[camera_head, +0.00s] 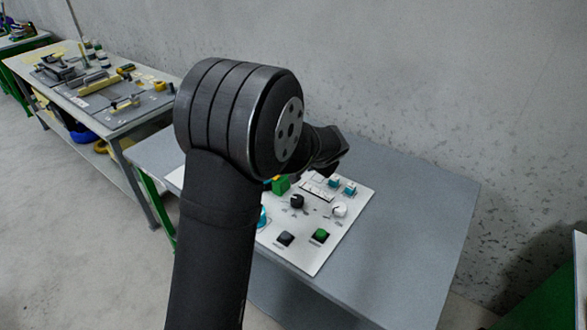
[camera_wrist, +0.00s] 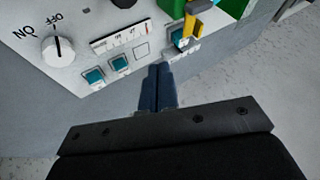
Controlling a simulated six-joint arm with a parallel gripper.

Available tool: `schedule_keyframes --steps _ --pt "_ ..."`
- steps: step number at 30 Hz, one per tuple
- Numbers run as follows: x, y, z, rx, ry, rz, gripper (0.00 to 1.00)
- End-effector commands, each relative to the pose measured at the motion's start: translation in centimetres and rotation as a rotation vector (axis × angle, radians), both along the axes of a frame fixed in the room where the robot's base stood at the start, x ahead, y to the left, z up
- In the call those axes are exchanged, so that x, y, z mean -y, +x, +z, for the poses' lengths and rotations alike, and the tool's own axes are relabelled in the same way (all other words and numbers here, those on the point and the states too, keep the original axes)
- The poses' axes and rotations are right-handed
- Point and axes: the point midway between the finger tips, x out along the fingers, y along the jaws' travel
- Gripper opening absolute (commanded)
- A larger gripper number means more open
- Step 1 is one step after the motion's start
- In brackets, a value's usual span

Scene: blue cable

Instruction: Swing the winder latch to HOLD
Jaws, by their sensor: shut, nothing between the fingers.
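The white control panel (camera_head: 310,255) lies on the grey table. A green block (camera_head: 281,185) with a yellow piece sits at its far side, partly behind my arm. In the wrist view the yellow piece (camera_wrist: 194,22) stands at the panel's edge beside a teal part (camera_wrist: 178,38). It may be the winder latch; I cannot tell, and no HOLD label is readable. My gripper (camera_wrist: 158,72) is shut and empty, its fingertips close to the panel's edge just below the teal part in the picture. Contact cannot be judged. The fingers are hidden in the head view.
A white knob (camera_wrist: 58,48) marked ON and OFF and two teal buttons (camera_wrist: 107,70) sit nearby on the panel. A black knob (camera_head: 297,201), a black button (camera_head: 285,239) and a green button (camera_head: 320,235) lie nearer. The table's right side (camera_head: 415,225) is clear.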

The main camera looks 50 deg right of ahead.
Motion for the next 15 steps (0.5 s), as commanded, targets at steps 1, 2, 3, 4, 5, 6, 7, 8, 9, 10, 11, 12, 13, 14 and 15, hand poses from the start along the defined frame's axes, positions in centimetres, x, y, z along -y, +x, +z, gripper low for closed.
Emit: schedule_keyframes --steps 1,2,3,4,5,6,7,8,9,10,11,12,13,14,15 --pt "0.0 0.0 0.0 0.000 0.000 0.000 0.00" --pt "0.0 0.0 0.0 0.000 0.001 0.000 0.00" --pt "0.0 0.0 0.0 0.000 0.001 0.000 0.00" --pt "0.0 0.0 0.0 0.000 0.001 0.000 0.00" --pt "0.0 0.1 0.0 0.000 0.001 0.000 0.00" --pt "0.0 0.1 -0.1 0.000 0.001 0.000 0.00" --pt "0.1 0.2 -0.2 0.000 0.002 0.001 0.00" --pt "0.1 0.3 -0.4 0.000 0.002 0.001 0.00" --pt "0.3 0.4 -0.7 -0.001 0.003 0.001 0.00" --pt "0.4 0.6 -1.0 -0.001 0.004 0.002 0.00" --pt "0.5 0.8 -1.3 -0.001 0.004 0.002 0.00" --pt "0.7 1.1 -1.8 -0.001 0.004 0.002 0.00" --pt "0.9 1.3 -2.2 0.000 0.005 0.002 0.00" --pt "1.1 1.6 -2.6 0.000 0.005 0.002 0.00" --pt "1.4 1.9 -3.2 0.000 0.005 0.002 0.00"
